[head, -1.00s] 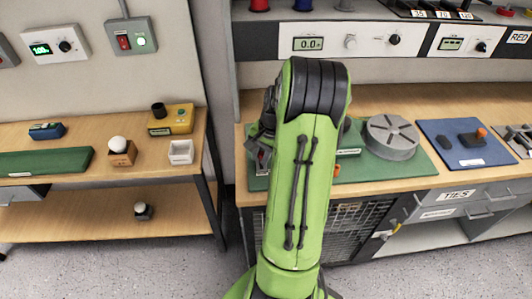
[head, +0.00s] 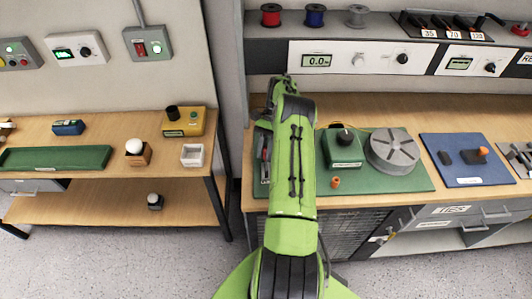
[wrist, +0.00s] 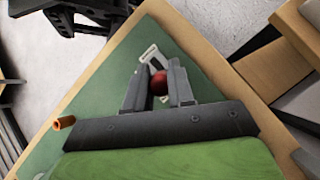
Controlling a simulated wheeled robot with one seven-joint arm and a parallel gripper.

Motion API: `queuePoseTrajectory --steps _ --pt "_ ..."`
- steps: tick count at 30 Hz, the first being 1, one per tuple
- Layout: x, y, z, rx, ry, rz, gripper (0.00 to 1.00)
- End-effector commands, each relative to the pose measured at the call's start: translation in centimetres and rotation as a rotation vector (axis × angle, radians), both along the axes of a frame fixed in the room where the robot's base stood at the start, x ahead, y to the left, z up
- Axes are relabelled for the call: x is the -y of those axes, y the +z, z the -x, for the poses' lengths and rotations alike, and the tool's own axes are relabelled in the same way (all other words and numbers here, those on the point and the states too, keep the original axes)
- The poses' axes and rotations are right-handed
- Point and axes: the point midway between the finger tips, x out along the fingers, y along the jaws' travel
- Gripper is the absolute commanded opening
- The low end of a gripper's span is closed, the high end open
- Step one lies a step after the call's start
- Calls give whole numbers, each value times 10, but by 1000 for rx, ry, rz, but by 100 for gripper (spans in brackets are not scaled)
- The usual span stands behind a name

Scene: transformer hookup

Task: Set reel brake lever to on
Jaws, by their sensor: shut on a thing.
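In the wrist view my gripper (wrist: 160,82) is shut on a round red knob (wrist: 158,84), the end of the reel brake lever. The lever's shaft is mostly hidden by the fingers and knob. A pale plate (wrist: 151,54) shows just beyond the fingers on the green board (wrist: 95,85). In the head view part of the lever's red and grey fitting (head: 264,148) shows at the left edge of my arm. My arm hides the gripper there. The grey reel turntable (head: 393,151) lies flat on the green board to the right.
A green box with a black knob (head: 343,147) and an orange peg (head: 335,183) stand right of my arm. The orange peg also shows in the wrist view (wrist: 64,123). A blue mat (head: 465,165) lies further right. An instrument shelf (head: 420,18) overhangs the bench.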

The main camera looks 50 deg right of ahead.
Motion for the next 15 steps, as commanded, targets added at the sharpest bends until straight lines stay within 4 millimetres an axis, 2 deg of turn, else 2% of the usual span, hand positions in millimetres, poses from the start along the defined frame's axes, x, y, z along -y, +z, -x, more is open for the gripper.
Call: queuePoseTrajectory --steps 15 --pt "3 -2 -3 -47 1 -55 0"
